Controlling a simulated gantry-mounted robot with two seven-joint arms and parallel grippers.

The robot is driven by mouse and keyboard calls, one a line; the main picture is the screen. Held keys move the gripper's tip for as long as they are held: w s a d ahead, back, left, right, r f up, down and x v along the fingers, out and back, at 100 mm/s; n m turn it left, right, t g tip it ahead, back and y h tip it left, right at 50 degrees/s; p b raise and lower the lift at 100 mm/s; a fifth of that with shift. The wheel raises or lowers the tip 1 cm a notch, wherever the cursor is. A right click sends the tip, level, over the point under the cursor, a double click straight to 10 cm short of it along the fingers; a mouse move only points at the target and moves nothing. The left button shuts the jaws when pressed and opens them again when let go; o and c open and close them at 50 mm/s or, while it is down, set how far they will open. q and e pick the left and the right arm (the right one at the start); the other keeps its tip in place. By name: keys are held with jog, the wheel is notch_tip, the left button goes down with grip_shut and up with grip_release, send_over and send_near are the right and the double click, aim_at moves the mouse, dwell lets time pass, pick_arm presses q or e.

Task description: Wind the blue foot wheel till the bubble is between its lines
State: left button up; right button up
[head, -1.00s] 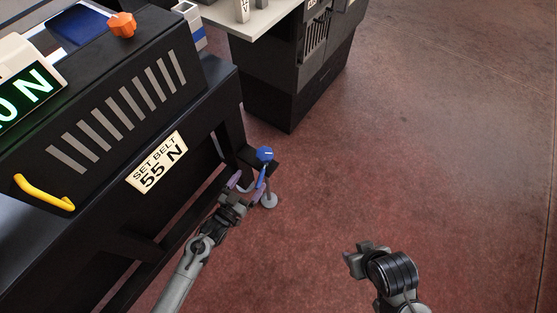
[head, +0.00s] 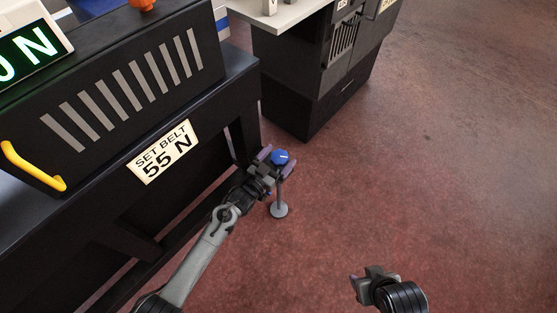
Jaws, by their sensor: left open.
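The blue foot wheel (head: 280,157) sits at the near corner of the black machine, above a grey levelling foot (head: 279,210) on the floor. My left gripper (head: 275,163) is open at the wheel, with a purple-tipped finger on either side of it. I cannot tell whether the fingers touch it. My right gripper (head: 367,274) is low in the picture, over bare floor and away from the wheel. Its fingers are too unclear to tell open from shut. I see no bubble or lines in this view.
The black machine (head: 215,95) fills the left side, with a "SET BELT 55 N" sign (head: 162,158), a yellow handle (head: 33,167) and a green display (head: 28,48). A dark cabinet (head: 290,85) stands behind the wheel. The red-brown floor (head: 450,170) is clear at right.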

pick_arm(q)
jog(key=shift+w+d, duration=0.1)
jog(key=c, duration=0.9)
jog(key=shift+c, duration=0.2)
